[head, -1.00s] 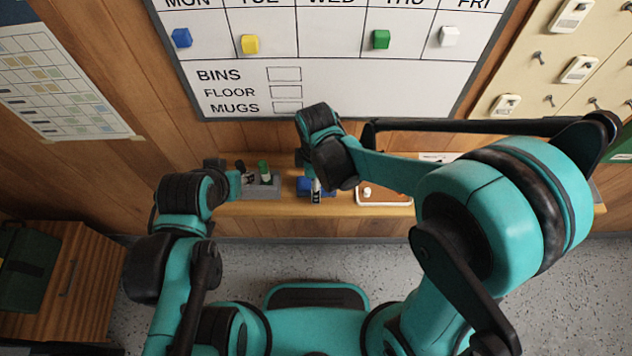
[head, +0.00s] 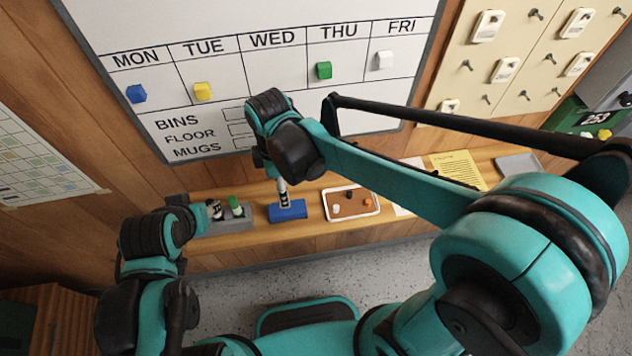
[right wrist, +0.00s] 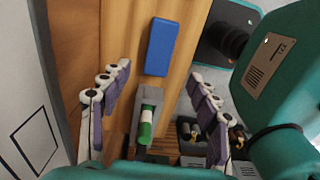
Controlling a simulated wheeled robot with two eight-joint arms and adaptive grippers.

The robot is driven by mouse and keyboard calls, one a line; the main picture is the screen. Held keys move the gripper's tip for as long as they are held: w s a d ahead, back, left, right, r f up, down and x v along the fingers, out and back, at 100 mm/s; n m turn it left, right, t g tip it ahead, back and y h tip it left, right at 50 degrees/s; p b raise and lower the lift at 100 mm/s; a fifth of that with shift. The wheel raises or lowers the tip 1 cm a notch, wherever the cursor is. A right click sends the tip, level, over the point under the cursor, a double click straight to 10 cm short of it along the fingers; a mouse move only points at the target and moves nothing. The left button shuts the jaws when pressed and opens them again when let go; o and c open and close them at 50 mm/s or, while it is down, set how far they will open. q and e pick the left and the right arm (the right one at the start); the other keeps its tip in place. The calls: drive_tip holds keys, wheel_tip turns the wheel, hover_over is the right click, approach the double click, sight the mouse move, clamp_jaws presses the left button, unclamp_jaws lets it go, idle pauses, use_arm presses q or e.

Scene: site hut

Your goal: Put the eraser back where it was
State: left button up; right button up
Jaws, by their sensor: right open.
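The blue eraser (head: 288,210) lies flat on the wooden ledge below the whiteboard, between the grey marker holder and a small tray. My right gripper (head: 283,192) points down over it. In the right wrist view the blue eraser (right wrist: 159,47) lies just beyond the gap between the fingertips of my right gripper (right wrist: 160,72). The fingers are spread wide, with nothing between them and clear of the eraser. My left gripper (head: 190,214) is at the left end of the ledge, close to the grey marker holder; its fingers are too hidden to judge.
The grey marker holder (head: 228,223) carries a green marker (head: 236,206). The white-rimmed tray (head: 351,217) holds several small pieces. Right along the ledge are a yellow sheet (head: 458,172) and a grey tray (head: 518,164). The whiteboard (head: 270,60) with coloured magnets is behind.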

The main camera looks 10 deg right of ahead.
drive_tip(key=s+d+r+m+t, duration=0.2)
drive_tip(key=d+m+t, duration=0.1)
drive_tip(key=d+m, duration=0.6)
drive_tip(key=s+d+r+m+t, duration=0.2)
drive_tip(key=s+d+m+t, duration=0.1)
drive_tip(key=d+m, duration=0.5)
drive_tip(key=shift+d+r+m+t, duration=0.15)
drive_tip(key=shift+d+m+t, duration=0.25)
drive_tip(key=shift+m+t, duration=0.15)
